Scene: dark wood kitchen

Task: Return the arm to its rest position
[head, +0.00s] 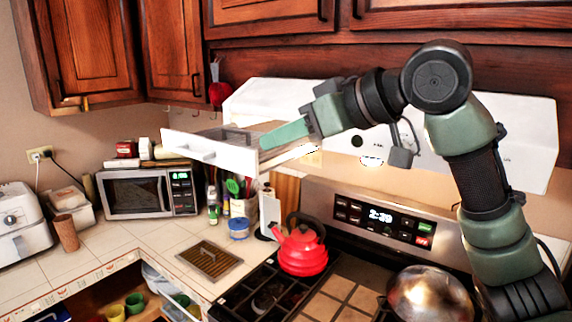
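My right arm comes in from the right edge and bends over at the top. Its gripper (284,134) points left, above the stove area. One green finger shows clearly. The other finger is not clearly visible, so I cannot tell whether the gripper is open or shut. The fingertip overlaps the right end of a white drawer-like box (186,148) with a handle on its front. I cannot tell whether they touch. My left gripper is not in view.
A red kettle (302,250) and a metal domed pan (430,294) stand on the stove, below the arm. A white hood (520,130) is behind the arm. A microwave (137,193) and utensils are on the left counter. Wooden cabinets (90,45) hang above.

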